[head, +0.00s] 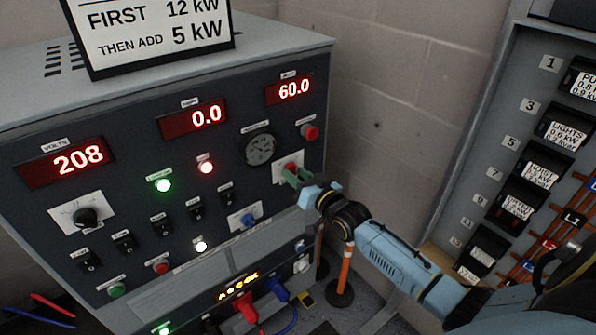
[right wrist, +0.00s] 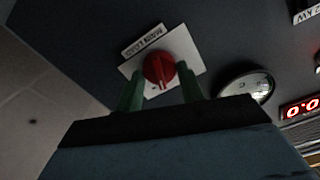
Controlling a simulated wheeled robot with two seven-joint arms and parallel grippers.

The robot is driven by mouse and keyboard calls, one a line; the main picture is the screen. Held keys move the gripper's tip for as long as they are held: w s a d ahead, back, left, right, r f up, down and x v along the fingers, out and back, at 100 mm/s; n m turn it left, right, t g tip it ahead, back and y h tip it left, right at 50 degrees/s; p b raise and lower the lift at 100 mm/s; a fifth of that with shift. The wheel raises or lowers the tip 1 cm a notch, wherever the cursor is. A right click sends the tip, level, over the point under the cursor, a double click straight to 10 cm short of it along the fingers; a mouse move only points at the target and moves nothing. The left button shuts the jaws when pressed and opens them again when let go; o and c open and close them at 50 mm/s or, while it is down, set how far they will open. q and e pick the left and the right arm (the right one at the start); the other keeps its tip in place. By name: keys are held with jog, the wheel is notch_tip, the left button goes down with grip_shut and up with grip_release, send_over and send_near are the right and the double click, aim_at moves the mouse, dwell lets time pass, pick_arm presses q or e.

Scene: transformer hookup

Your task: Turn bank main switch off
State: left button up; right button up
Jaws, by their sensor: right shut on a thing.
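The wrist view shows a pale line on the knob pointing along the fingers. The fingers partly hide the plate. My left gripper is out of view.
The dark panel (head: 140,222) has red displays reading 208, 0.0 and 60.0, lit green, red and white lamps, and several black toggles. A red button (head: 309,132) is close above the knob. A breaker cabinet (head: 496,130) stands at right, with bare wall between.

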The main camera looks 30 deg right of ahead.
jog(key=shift+r+n, duration=0.1)
jog(key=shift+n, duration=0.4)
jog(key=shift+n+p, duration=0.4)
jog(key=n+p, duration=0.1)
jog(key=n, duration=0.3)
jog(key=shift+n+p, duration=0.3)
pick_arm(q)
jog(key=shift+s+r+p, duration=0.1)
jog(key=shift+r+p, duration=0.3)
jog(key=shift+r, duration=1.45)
pick_arm(e)
jog(key=shift+a+n, duration=0.1)
jog(key=shift+n, duration=3.1)
jog(key=o, duration=1)
